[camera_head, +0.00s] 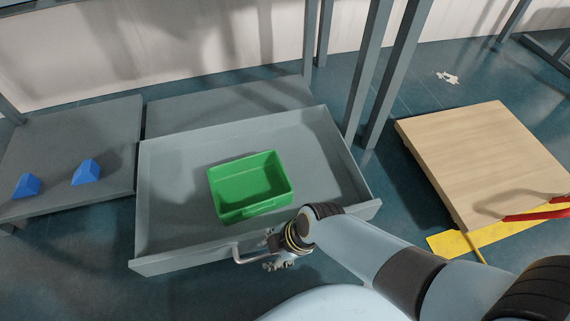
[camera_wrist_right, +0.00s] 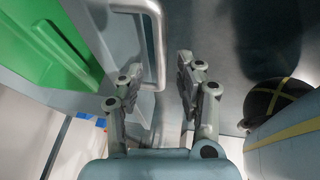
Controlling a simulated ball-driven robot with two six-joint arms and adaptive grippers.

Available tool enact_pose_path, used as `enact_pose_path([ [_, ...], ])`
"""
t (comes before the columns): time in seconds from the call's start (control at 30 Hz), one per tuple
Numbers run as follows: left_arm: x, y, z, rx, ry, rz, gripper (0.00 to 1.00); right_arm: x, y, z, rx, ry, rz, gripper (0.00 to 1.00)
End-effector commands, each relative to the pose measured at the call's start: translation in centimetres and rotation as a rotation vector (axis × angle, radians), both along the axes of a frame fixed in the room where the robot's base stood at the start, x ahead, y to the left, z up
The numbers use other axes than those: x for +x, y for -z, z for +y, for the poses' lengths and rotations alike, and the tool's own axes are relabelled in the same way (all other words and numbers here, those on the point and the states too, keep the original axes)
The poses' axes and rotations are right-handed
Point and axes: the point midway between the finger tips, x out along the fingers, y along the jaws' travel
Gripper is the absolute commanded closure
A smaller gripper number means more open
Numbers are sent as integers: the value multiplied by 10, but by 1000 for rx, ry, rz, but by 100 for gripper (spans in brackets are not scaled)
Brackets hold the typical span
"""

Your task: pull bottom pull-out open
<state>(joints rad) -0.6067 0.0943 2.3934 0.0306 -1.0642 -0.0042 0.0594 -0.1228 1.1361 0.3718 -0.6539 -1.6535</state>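The bottom pull-out is a grey drawer (camera_head: 322,152), standing open in the head view. Its metal handle (camera_head: 240,256) is on the front face, and it also shows in the right wrist view (camera_wrist_right: 158,45). My right gripper (camera_head: 272,252) is at the handle, in front of the drawer. In the right wrist view my right gripper (camera_wrist_right: 162,88) has its fingers apart, with the handle bar seen between them and no clear grip on it. My left gripper is not in view.
A green bin (camera_head: 235,211) sits inside the drawer. Two blue blocks (camera_head: 87,172) (camera_head: 27,186) lie on a grey surface (camera_head: 50,130) at the left. A wooden board (camera_head: 485,150) is at the right, with yellow and red pieces by it. Grey posts (camera_head: 368,70) stand behind the drawer.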

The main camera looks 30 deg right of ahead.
Motion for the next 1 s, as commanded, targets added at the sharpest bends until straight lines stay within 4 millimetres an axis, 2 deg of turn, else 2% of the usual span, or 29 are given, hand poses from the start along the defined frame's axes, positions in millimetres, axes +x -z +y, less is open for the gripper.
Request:
enact_pose_path([
  [0.3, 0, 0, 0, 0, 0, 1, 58, -17, -55, -20, -2, 1, 0, 64],
  [0.5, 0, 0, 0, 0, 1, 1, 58, -25, -83, -30, -2, 1, 0, 64],
  [0.7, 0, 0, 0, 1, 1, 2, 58, -28, -93, -34, -1, 0, 0, 64],
  [1.0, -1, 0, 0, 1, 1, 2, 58, -28, -93, -34, -1, 0, 1, 64],
])
